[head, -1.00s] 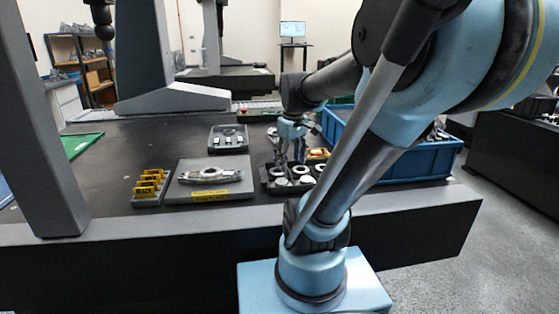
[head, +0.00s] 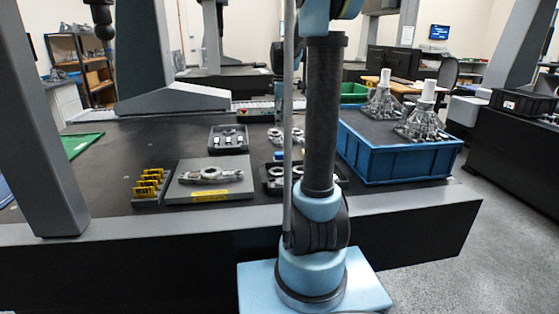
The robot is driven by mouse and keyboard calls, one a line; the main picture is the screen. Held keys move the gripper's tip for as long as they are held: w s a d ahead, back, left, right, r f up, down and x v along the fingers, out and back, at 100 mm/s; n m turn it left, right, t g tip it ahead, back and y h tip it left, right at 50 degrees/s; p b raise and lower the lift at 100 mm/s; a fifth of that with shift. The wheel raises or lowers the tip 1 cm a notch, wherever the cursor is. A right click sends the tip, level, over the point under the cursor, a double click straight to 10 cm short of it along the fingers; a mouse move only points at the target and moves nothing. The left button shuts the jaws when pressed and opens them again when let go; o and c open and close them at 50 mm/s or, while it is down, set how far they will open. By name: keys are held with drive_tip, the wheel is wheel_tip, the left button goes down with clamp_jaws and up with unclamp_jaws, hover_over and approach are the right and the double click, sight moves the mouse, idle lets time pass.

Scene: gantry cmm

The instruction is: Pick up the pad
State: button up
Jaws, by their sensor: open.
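I cannot identify the pad with certainty. A small blue item (head: 279,156) shows beside my arm, at the back of a dark parts tray (head: 266,184) on the black table, but it is too small and covered to name. My upright arm covers much of that tray and whatever lies behind it. My gripper cannot be made out; the end of my arm is behind my own links, so I cannot see its fingers or anything between them.
A grey plate (head: 235,190) bearing a metal part lies left of the tray, with a row of yellow-labelled blocks (head: 149,187) beyond. A small grey tray (head: 229,148) stands behind. A blue crate (head: 405,165) with metal castings on top stands right. The table's left is mostly clear.

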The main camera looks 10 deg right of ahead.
sight(280, 153)
drive_tip(key=shift+n, duration=0.6)
drive_tip(key=w+f, duration=0.1)
drive_tip(key=f, duration=0.5)
drive_tip(key=w+f, duration=0.1)
drive_tip(key=f, duration=0.5)
drive_tip(key=w+f, duration=0.1)
drive_tip(key=f, duration=0.4)
drive_tip(key=shift+f, duration=0.4)
drive_tip(key=shift+c, duration=0.6)
drive_tip(key=shift+s, duration=0.1)
drive_tip(key=c, duration=1.1)
wheel_tip(280, 153, up, 10)
drive_tip(key=shift+r, duration=0.1)
